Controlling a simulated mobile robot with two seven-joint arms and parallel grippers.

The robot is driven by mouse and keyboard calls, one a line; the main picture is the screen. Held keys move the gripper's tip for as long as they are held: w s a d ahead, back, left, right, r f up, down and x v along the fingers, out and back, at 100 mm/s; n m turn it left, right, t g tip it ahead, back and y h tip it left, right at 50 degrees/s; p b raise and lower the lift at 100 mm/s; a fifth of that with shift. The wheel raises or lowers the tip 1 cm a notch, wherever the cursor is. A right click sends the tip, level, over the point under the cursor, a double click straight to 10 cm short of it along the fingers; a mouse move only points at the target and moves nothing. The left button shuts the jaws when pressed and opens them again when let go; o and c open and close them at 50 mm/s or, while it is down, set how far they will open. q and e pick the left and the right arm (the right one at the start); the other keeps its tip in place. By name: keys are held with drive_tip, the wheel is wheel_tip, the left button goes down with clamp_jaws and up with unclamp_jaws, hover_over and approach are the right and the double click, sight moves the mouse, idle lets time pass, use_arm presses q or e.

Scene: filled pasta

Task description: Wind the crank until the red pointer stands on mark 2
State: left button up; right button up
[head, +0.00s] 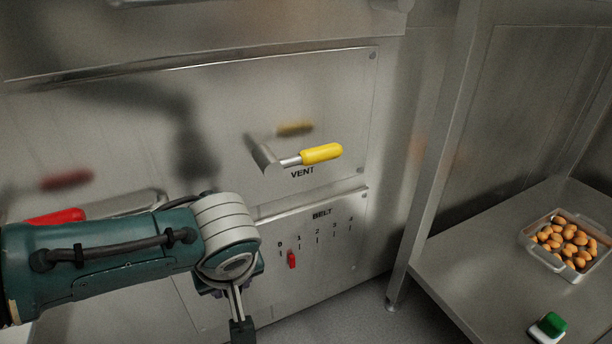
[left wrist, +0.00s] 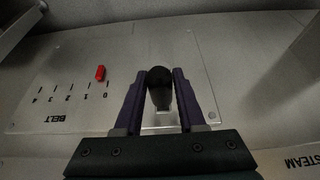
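The red pointer (head: 291,260) stands about midway between marks 0 and 1 on the BELT scale (head: 316,235), whose marks run 0 to 4. The pointer also shows in the left wrist view (left wrist: 100,73), where the scale appears upside down. My left gripper (left wrist: 160,78) has its purple fingers on both sides of the dark crank knob (left wrist: 160,93), close against it with no clear gap. In the head view my left wrist hides most of the crank and fingers. My right gripper is in neither view.
A yellow-handled VENT lever (head: 321,153) sticks out above the scale. A red handle (head: 55,217) shows at the left behind my arm. A steel shelf (head: 470,255) at the right bears a tray (head: 536,252) of brown pieces and a green button (head: 552,323).

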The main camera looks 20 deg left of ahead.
use_arm(q)
drive_tip(key=o, duration=0.5)
drive_tip(key=s+d+p, duration=0.2)
drive_tip(key=s+d, duration=0.1)
drive_tip(key=s+d+p, duration=0.1)
drive_tip(key=s+d, duration=0.2)
drive_tip(key=d, duration=0.1)
drive_tip(key=shift+p, duration=0.35)
drive_tip(key=shift+a, duration=0.1)
